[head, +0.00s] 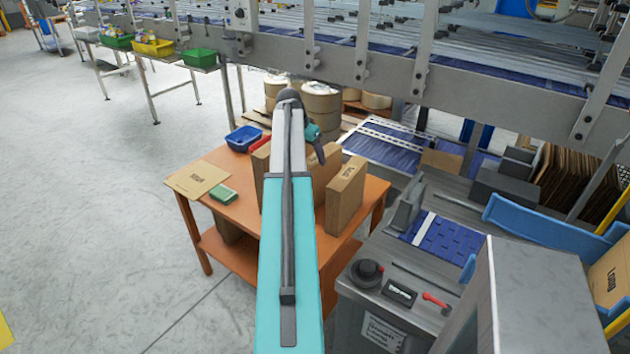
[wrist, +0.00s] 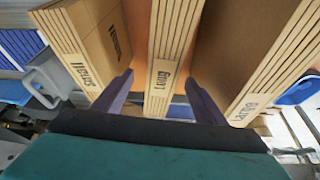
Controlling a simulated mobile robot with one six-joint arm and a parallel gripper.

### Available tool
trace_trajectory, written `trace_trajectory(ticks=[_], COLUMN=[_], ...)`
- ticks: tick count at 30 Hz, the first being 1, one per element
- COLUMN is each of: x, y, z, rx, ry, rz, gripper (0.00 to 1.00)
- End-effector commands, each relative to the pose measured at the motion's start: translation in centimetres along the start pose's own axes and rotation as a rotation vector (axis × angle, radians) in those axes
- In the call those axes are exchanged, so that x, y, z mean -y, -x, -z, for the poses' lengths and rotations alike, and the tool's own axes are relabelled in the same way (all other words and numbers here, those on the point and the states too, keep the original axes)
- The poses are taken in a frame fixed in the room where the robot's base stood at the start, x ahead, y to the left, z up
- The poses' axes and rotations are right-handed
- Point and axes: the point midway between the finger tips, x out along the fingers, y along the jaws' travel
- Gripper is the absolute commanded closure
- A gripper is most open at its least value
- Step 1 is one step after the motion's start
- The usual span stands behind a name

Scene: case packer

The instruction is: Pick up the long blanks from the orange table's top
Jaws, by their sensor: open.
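The orange table (head: 232,210) carries several upright bundles of brown cardboard blanks. In the wrist view, the middle bundle, the long blanks (wrist: 172,45), is marked "Long". It stands between the two fingers of my gripper (wrist: 163,92), which is open, with a gap on each side. In the head view my gripper (head: 318,152) is over the table, partly hidden by my arm. The long blanks (head: 325,172) seem to be the bundle just below it, partly covered by my arm.
In the wrist view, another bundle (wrist: 85,40) stands to the left and one marked "Large" (wrist: 275,60) to the right. A blue bin (head: 243,138), a flat cardboard sheet (head: 198,179) and a green item (head: 223,194) lie on the table. The machine (head: 395,285) stands to the right.

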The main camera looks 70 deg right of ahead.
Motion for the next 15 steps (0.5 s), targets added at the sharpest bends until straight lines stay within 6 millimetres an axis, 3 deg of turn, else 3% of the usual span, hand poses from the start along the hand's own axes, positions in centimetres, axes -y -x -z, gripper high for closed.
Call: trace_trajectory(ticks=[6,15], x=[0.0,0.0], y=[-1.4,-1.6], z=[0.0,0.0], rx=[0.000,0.000], ry=[0.000,0.000], rz=[0.000,0.001], gripper=[0.34,0.34])
